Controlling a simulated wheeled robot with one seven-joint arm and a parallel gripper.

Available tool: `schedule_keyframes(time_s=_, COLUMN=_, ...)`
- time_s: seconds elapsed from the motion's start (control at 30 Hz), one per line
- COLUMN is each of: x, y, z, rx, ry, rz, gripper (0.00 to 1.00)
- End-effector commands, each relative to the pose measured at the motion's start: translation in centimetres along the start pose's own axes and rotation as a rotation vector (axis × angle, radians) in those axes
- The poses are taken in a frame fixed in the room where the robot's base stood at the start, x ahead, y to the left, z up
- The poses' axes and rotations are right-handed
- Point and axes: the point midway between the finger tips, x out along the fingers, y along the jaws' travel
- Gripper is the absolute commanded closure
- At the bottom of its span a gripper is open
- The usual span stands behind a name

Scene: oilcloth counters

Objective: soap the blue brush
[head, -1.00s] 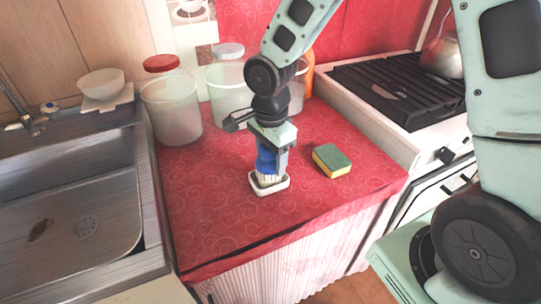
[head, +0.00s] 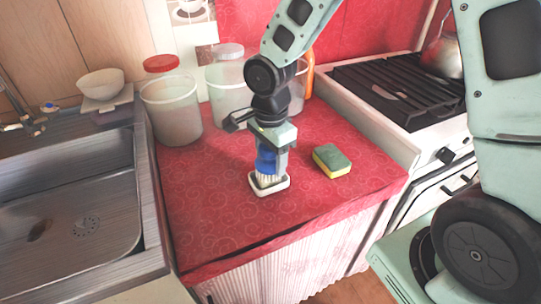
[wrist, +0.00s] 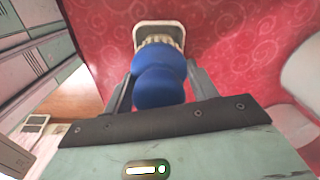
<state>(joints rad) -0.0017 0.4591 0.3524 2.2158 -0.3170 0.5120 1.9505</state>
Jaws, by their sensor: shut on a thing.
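The blue brush (head: 266,162) is upright in my gripper (head: 267,158), bristles down. In the wrist view the brush's blue handle (wrist: 160,82) sits between the two fingers of my gripper (wrist: 160,88), which are shut on it. The pale bristles (head: 268,180) are at a small white dish (head: 284,186) on the red counter and appear to reach inside its rim. The dish's rim also shows in the wrist view (wrist: 158,27).
A green and yellow sponge (head: 332,161) lies right of the dish. Clear tubs (head: 170,112) with lids stand behind left. The sink (head: 70,190) is at left, the stove (head: 400,90) at right. The red counter (head: 225,220) in front of the dish is bare.

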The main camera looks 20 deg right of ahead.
Motion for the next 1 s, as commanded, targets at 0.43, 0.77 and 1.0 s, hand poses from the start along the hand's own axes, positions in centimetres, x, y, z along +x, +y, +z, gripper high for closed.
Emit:
schedule_keyframes(time_s=0.43, x=-3.3, y=0.0, z=0.0, rx=0.0, ry=0.0, rz=0.0, gripper=0.61)
schedule_keyframes(time_s=0.77, x=-5.8, y=0.0, z=0.0, rx=-0.001, ry=0.0, rz=0.0, gripper=0.61)
schedule_keyframes(time_s=1.0, x=-7.0, y=0.0, z=0.0, rx=0.0, ry=0.0, rz=0.001, gripper=0.61)
